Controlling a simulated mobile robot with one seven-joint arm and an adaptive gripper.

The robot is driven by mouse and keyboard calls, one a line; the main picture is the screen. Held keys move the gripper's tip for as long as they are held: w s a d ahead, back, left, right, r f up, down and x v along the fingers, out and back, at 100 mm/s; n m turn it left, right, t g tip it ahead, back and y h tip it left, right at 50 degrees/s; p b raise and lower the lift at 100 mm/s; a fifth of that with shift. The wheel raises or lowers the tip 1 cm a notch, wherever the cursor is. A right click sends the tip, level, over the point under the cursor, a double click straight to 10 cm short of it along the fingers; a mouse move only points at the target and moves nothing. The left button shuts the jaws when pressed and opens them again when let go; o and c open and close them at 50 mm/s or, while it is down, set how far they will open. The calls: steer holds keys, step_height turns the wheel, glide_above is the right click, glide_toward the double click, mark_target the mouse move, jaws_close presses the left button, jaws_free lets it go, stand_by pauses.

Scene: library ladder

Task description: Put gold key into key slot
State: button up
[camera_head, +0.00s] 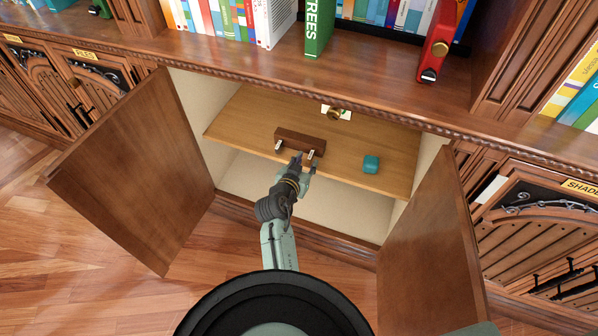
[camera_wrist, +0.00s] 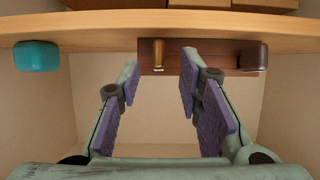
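A dark wooden block (camera_head: 300,139) with two small upright pieces on its front lies on the shelf inside the open cabinet. In the wrist view, the block (camera_wrist: 205,58) shows a gold-coloured upright piece (camera_wrist: 158,54) between my fingertips in the picture. I cannot tell if this piece is the gold key. A gold-coloured fitting (camera_head: 335,114) on a white plate is further back; I cannot tell whether it is the key slot. My gripper (camera_head: 304,163) is in front of the block. In the wrist view my gripper (camera_wrist: 158,75) is open, its purple pads apart and empty.
A teal cube (camera_head: 371,164) sits on the shelf (camera_head: 250,125) right of the block; the wrist view also shows the cube (camera_wrist: 37,56). Open doors stand left (camera_head: 135,175) and right (camera_head: 430,245). The lower compartment looks empty.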

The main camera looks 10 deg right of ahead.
steer(key=v, duration=0.8)
steer(key=shift+s+a, duration=0.15)
steer(key=shift+s, duration=0.1)
steer(key=shift+r, duration=0.15)
